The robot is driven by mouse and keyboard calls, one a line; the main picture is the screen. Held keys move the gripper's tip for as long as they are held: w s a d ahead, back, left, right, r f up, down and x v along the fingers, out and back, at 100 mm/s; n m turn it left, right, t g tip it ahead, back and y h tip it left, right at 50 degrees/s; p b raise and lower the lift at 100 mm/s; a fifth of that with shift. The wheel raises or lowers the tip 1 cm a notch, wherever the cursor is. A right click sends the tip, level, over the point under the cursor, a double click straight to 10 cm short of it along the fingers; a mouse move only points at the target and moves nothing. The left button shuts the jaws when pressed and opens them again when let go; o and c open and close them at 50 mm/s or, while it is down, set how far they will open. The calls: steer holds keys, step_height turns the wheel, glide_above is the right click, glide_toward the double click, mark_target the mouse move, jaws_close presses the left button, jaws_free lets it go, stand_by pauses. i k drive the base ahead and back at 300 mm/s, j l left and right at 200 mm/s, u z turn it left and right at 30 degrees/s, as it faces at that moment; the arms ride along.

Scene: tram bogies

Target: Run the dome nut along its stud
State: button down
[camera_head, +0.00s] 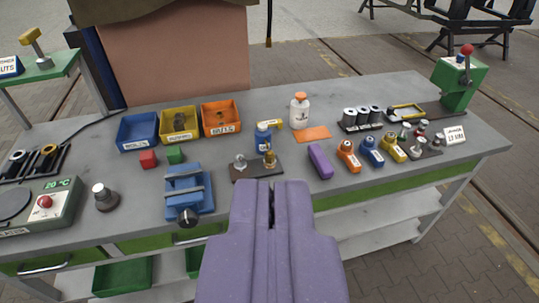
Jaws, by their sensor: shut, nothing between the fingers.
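My purple gripper (271,188) is in the lower middle of the view, with its fingers together and nothing seen between them. Just beyond its tips, a dark plate (255,175) lies on the grey workbench (225,205). A small silver fitting (240,161) stands at the plate's left end. A brass-coloured fitting (269,159) stands near its right end. They are too small to tell for sure which is the dome nut, or how far it sits along a stud. My gripper appears clear of both fittings and hides part of the bench's front edge.
A blue vice (186,190) stands left of the plate, and a purple block (320,161) lies to its right. A blue bottle (263,139) stands behind. Orange (347,155), blue (372,151) and yellow (394,147) labelled items stand further right. Bare bench lies between vice and plate.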

mark_target(270, 155)
steer(key=i+j, duration=0.1)
steer(key=i, duration=0.9)
steer(key=i+j+z, duration=0.1)
steer(key=i, duration=0.9)
